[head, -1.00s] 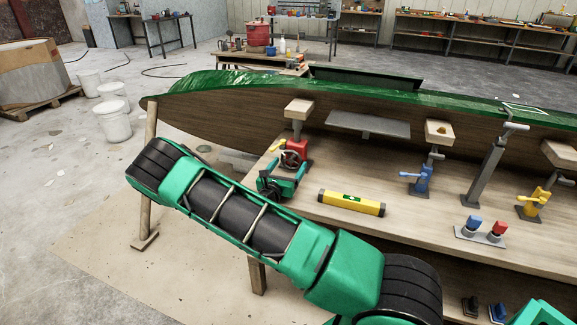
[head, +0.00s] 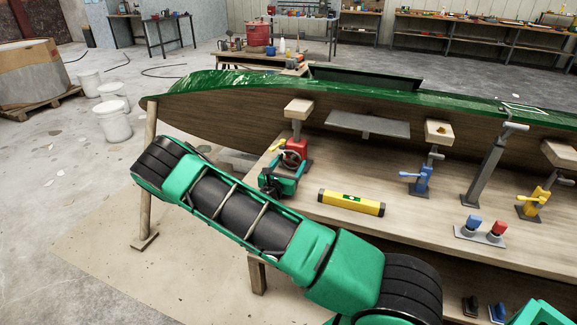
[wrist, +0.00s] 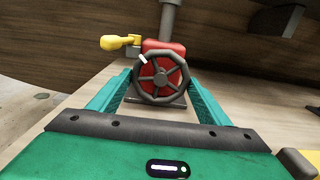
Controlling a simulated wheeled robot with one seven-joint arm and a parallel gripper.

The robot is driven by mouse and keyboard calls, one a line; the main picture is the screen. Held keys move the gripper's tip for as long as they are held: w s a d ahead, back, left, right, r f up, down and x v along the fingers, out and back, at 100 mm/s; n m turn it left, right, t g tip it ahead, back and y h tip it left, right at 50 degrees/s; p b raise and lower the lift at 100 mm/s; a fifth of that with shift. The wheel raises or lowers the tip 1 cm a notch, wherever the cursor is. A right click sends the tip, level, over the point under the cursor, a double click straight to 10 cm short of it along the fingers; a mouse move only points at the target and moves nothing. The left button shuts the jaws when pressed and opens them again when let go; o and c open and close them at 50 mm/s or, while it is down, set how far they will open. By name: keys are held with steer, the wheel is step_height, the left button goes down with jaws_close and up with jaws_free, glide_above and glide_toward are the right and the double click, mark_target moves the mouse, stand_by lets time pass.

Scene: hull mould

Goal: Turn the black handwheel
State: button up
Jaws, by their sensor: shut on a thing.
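The black handwheel (wrist: 161,79) is a dark spoked ring on the front of a red jack body (wrist: 172,50), with a pale mark on its upper left rim. In the head view the handwheel (head: 291,160) sits at the left end of the bench, partly hidden by my gripper. My gripper (wrist: 161,76) has one green finger on each side of the wheel and is shut on its rim. My gripper (head: 284,178) also shows in the head view, in front of the red jack (head: 298,147).
A yellow lever (wrist: 119,42) sticks out left of the jack. A yellow spirit level (head: 351,202) lies on the bench to the right. The green-topped hull (head: 230,108) runs behind, with a grey post (head: 485,170) and blue jack (head: 420,181) further right.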

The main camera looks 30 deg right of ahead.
steer(key=shift+w+a+m, duration=0.1)
steer(key=shift+m, duration=1.2)
steer(key=shift+w+a+m, duration=0.1)
steer(key=shift+m, duration=1.2)
steer(key=o, duration=0.8)
steer(key=shift+c, duration=0.2)
steer(key=v, duration=1)
steer(key=shift+s+a, duration=0.25)
